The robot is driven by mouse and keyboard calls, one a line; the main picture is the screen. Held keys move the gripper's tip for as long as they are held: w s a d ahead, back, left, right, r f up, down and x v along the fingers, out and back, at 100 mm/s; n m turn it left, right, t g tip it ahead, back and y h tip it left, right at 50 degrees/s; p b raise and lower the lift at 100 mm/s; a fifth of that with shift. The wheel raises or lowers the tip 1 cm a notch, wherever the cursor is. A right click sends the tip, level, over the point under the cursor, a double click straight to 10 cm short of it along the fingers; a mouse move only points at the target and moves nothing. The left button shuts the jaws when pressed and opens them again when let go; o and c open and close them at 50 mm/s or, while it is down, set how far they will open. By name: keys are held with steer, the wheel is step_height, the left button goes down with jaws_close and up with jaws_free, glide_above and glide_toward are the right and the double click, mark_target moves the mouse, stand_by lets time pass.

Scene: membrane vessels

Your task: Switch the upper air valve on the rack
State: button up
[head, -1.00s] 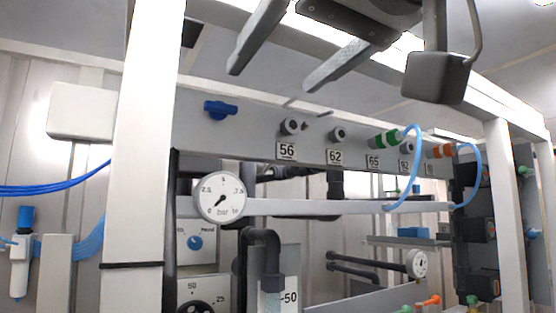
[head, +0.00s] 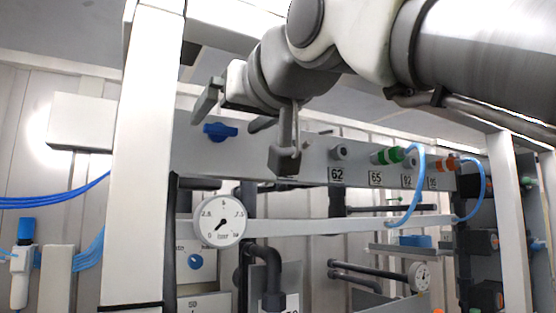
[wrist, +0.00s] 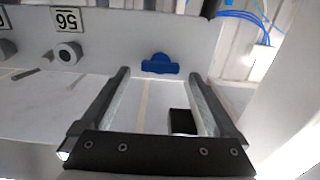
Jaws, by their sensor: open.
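The upper air valve has a blue handle (head: 220,131) on the grey upper panel, left of the numbered ports. The handle lies about level. My gripper (head: 235,112) is open and empty, in front of the panel close to the handle. In the wrist view, which shows the panel upside down, the blue handle (wrist: 160,64) lies just beyond the fingertips (wrist: 158,76), between their lines. The handle appears apart from both fingers. My wrist hides the port labelled 56 in the head view; it shows in the wrist view (wrist: 68,53).
A white upright post (head: 145,160) stands left of the valve. Below is a round pressure gauge (head: 219,222) and a smaller blue knob (head: 195,262). Ports with light blue hoses (head: 418,175) are to the right. Dark blue tubes (head: 60,202) run at the left.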

steer(key=shift+x, duration=1)
steer(key=c, duration=1.4)
